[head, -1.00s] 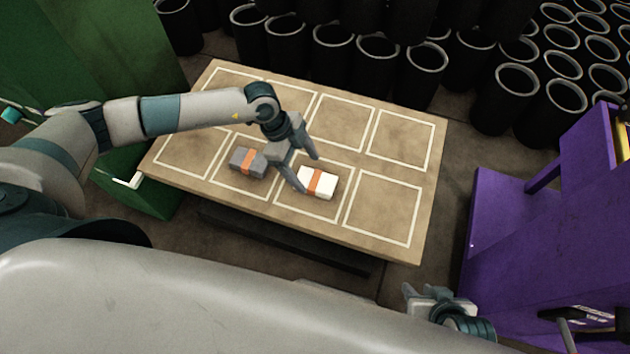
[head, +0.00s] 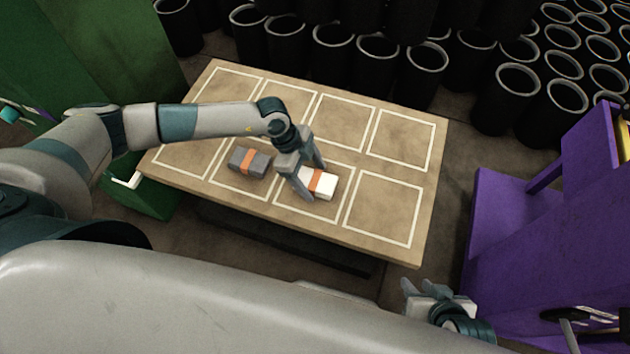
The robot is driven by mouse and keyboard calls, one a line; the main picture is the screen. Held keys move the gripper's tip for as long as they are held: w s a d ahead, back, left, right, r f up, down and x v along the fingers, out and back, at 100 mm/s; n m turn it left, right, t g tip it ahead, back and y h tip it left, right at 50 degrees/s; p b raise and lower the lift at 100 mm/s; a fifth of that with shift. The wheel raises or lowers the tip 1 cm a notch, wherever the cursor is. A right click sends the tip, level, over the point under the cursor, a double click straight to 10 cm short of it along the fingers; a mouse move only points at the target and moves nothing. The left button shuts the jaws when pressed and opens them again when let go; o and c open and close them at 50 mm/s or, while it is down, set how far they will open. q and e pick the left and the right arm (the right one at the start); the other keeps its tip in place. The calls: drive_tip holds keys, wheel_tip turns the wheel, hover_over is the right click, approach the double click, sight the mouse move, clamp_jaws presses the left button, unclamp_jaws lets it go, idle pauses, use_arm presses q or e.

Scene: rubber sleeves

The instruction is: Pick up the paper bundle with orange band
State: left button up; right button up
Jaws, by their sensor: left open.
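The white paper bundle with an orange band (head: 327,187) lies on the table in a white-outlined square in the front row. My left gripper (head: 311,178) is open, with its fingers pointing down at the bundle's left part. One finger is on the near side and the other on the far side; I cannot tell whether they touch it. A grey block with an orange band (head: 248,162) lies in the square to the left. My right gripper (head: 423,288) is at the bottom, away from the table, and looks open and empty.
The brown table (head: 385,250) has two rows of white-outlined squares; those at the right are empty. Black tubes (head: 427,72) stand behind it. A purple structure (head: 515,240) is at the right, a green one (head: 90,60) at the left.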

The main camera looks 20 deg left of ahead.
sight(314, 181)
use_arm(q)
drive_tip(key=c, duration=1.2)
drive_tip(key=shift+o, duration=0.2)
drive_tip(key=shift+r, duration=0.1)
